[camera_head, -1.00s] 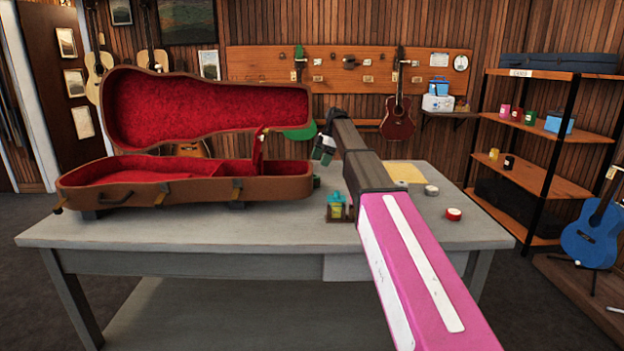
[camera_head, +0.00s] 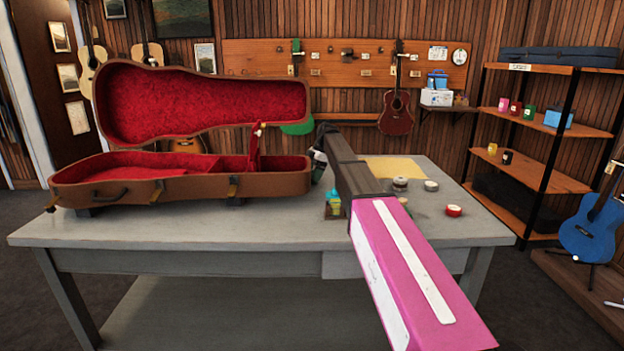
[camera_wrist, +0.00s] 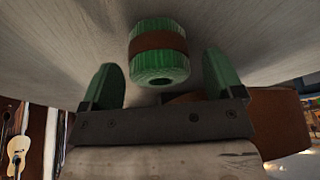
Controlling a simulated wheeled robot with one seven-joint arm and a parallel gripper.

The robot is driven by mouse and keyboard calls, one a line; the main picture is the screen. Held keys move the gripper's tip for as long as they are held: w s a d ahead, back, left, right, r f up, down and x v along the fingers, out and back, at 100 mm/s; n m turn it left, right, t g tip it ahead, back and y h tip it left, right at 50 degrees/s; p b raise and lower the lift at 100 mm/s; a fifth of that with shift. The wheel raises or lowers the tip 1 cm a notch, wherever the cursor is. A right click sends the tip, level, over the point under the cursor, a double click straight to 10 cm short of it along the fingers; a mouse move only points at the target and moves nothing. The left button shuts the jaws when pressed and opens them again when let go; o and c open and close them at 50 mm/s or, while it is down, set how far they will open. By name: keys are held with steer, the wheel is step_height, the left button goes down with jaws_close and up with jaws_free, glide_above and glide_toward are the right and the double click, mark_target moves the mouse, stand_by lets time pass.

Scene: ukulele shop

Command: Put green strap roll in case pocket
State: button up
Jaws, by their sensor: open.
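The green strap roll (camera_wrist: 158,68), with a brown band round it, stands on the grey table in the wrist view. It lies just ahead of my gripper (camera_wrist: 160,78), roughly centred between the two green fingers, which are open and not closed on it. In the head view my gripper (camera_head: 318,158) is low by the right end of the brown case; the roll there is largely hidden. The case (camera_head: 275,186) is open with red lining. A red pocket flap (camera_head: 254,148) stands upright near its right end, and the pocket's inside is hidden by the case wall.
A small green-and-teal item (camera_head: 333,202) stands beside my arm. Tape rolls, one of them red (camera_head: 453,210), and a yellow sheet (camera_head: 395,168) lie on the right of the table (camera_head: 200,238). The raised case lid (camera_head: 205,105) stands behind. The table front is clear.

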steer(key=shift+x, duration=1.1)
steer(key=c, duration=1.1)
steer(key=shift+r, duration=0.15)
steer(key=shift+c, duration=0.2)
